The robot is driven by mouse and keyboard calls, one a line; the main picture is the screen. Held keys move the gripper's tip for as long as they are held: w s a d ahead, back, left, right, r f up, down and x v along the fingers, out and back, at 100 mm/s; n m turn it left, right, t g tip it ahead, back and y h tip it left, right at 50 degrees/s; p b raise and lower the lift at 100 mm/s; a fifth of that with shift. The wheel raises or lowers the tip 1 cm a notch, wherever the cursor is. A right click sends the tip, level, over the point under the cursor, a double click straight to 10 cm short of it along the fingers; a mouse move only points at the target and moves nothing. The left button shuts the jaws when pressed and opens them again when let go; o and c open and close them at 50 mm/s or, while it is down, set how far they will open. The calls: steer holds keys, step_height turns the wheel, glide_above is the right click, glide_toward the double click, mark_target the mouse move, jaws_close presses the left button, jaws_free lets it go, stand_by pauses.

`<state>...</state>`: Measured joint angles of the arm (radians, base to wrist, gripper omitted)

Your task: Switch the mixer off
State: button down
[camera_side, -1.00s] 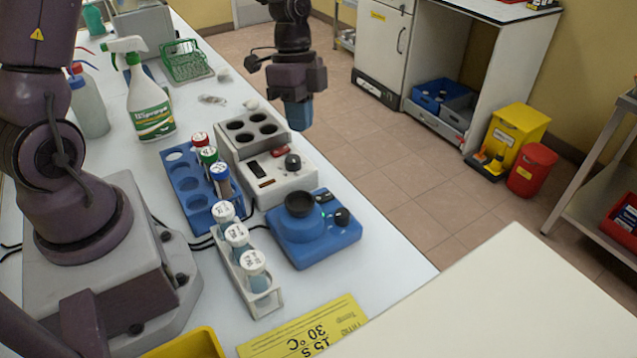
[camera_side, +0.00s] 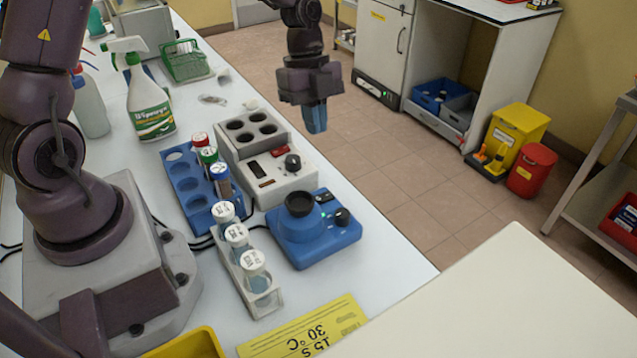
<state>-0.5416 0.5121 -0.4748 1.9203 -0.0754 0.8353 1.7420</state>
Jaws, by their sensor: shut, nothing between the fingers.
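The mixer is a blue unit (camera_side: 318,243) with a dark round cup (camera_side: 299,204) on top and a black knob (camera_side: 342,216) at its right. The cup is empty as far as I can see. My gripper (camera_side: 316,128) is shut with its blue fingers pointing down. It hangs in the air above and behind the mixer in the picture, apart from everything, with nothing held.
A grey heating block (camera_side: 262,165) with empty wells, a red switch and a black knob stands behind the mixer. A blue rack (camera_side: 185,185) holds capped tubes; a white rack (camera_side: 235,275) holds white-capped vials. A spray bottle (camera_side: 148,100) and a yellow sign (camera_side: 305,330) are on the bench.

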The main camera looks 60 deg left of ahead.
mark_target(318, 200)
steer(key=x, duration=1.1)
steer(key=shift+s+a+f, duration=0.2)
steer(key=shift+a+f, duration=0.05)
steer(key=shift+a, duration=0.05)
steer(key=shift+f, duration=0.7)
steer(key=shift+s+f, duration=0.1)
steer(key=shift+s+f, duration=0.2)
steer(key=shift+f, duration=0.2)
